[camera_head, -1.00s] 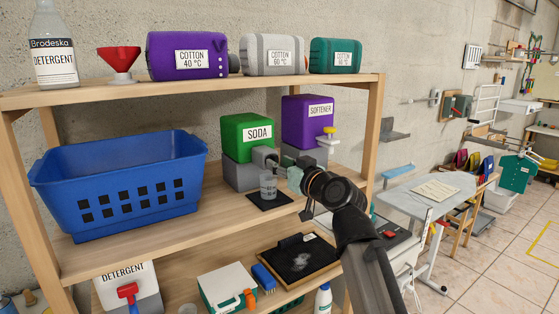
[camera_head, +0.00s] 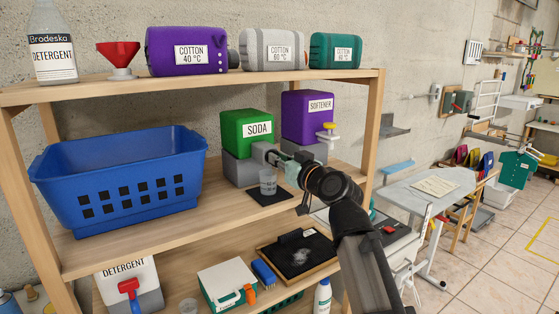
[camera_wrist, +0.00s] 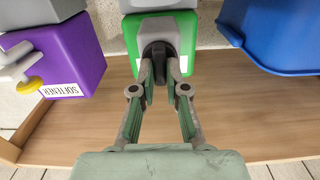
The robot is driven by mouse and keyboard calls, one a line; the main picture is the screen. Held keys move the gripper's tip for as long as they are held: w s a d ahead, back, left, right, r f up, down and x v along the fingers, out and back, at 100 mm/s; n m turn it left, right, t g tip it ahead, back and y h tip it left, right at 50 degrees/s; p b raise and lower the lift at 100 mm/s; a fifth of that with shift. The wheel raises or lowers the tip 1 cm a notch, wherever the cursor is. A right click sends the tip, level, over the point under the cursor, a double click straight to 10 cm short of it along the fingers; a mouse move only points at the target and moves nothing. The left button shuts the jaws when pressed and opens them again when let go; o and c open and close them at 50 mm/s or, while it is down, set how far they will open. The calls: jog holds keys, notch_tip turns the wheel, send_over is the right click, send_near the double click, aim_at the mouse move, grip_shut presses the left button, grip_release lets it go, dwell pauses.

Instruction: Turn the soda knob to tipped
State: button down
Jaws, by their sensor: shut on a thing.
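The green soda dispenser (camera_head: 246,127), with a white SODA label, stands on its grey base (camera_head: 238,171) on the middle shelf. My gripper (camera_head: 277,158) reaches its front from the right. In the wrist view, where the dispenser shows upside down, my gripper's two fingers (camera_wrist: 159,75) are closed on the dark soda knob (camera_wrist: 157,51). The fingers partly cover the knob, so I cannot tell its exact angle. A clear cup (camera_head: 268,183) stands below on a dark mat (camera_head: 278,196).
A blue basket (camera_head: 120,185) fills the shelf's left. The upper shelf (camera_head: 210,81) and the right post (camera_head: 371,130) bound the space. Shelf between basket and soda is clear.

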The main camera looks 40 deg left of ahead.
jog(key=m+p, duration=0.2)
jog(key=m, duration=0.6)
jog(key=m+p, duration=0.1)
jog(key=m, duration=0.8)
jog(key=shift+w+d+f+p, duration=0.1)
jog(key=shift+w+p, duration=0.1)
jog(key=shift+p, duration=0.15)
jog(key=shift+m, duration=0.4)
jog(key=c, duration=1.2)
grip_release()
jog(key=shift+f, duration=0.1)
